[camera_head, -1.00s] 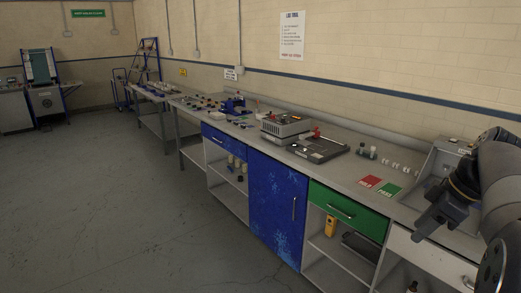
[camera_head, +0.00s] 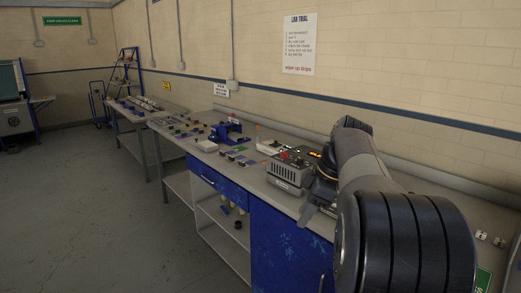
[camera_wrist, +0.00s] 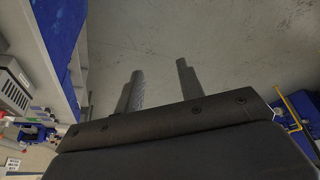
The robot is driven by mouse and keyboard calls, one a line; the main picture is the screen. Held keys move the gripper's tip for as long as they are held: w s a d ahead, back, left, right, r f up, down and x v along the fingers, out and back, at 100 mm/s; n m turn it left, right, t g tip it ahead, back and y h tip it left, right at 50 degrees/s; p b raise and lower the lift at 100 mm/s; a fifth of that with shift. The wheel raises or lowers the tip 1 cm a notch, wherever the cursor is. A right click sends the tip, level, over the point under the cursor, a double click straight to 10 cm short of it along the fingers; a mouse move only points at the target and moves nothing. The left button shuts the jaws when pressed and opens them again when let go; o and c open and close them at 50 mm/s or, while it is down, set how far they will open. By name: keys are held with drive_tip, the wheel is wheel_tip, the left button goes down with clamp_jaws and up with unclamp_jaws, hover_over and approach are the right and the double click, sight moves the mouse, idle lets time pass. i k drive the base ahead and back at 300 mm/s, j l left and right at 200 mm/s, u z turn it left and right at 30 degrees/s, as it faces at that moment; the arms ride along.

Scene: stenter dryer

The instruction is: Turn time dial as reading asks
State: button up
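The dryer is a grey box (camera_head: 286,178) with a vented side, standing on the bench in the middle of the head view. Small red and orange lit spots show on its top panel. The time dial and its reading are too small to make out. The dryer's vented side also shows at the left edge of the wrist view (camera_wrist: 14,88). My gripper (camera_head: 312,212) is in front of the dryer's right end, which my arm partly hides. In the wrist view its two fingers (camera_wrist: 160,76) are apart with nothing between them, over bare floor.
The bench (camera_head: 258,187) runs along the wall, with a blue cabinet door (camera_head: 285,250) below. A blue clamp-like device (camera_head: 228,132) and small parts lie left of the dryer. A lab trial notice (camera_head: 299,44) hangs above. Open floor (camera_head: 90,215) lies to the left.

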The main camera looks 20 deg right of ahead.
sight(300, 161)
drive_tip(key=i+j+z, duration=0.1)
drive_tip(key=i, duration=0.6)
drive_tip(key=i+j+z, duration=0.1)
drive_tip(key=i, duration=0.6)
drive_tip(key=i+z, duration=0.5)
drive_tip(key=z, duration=0.2)
drive_tip(key=i+z, duration=0.35)
drive_tip(key=k+j, duration=0.05)
drive_tip(key=k, duration=0.05)
